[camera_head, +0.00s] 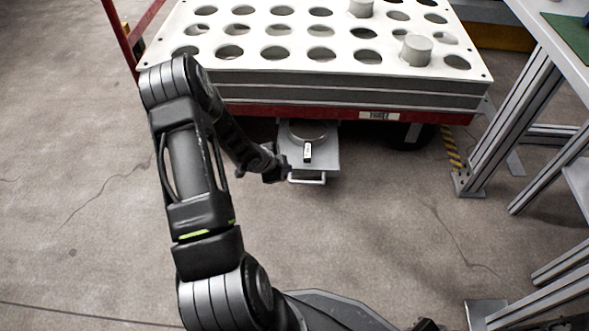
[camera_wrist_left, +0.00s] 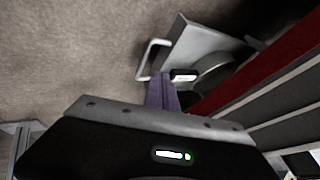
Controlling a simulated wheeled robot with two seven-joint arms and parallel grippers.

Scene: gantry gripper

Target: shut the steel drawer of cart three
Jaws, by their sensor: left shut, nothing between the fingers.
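The steel drawer (camera_head: 325,157) stands pulled out from under the red front edge of the cart (camera_head: 270,108), with a white bar handle (camera_head: 307,181) at its front. In the left wrist view the drawer (camera_wrist_left: 190,42) and its handle (camera_wrist_left: 150,58) also show. A small white-and-black piece (camera_head: 307,152) and a round grey thing (camera_head: 308,131) are at the drawer. My left gripper (camera_head: 283,172) is shut and empty at the drawer's left side, near the handle. Its purple fingers (camera_wrist_left: 163,90) show beside the drawer; contact is unclear. My right gripper is not in view.
The cart's white top (camera_head: 270,60) has rows of round holes, with grey cylinders (camera_head: 416,50) in some. A label (camera_head: 379,116) on the red edge is hard to read. A metal-framed bench (camera_head: 510,95) stands at right. The floor before the drawer is clear.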

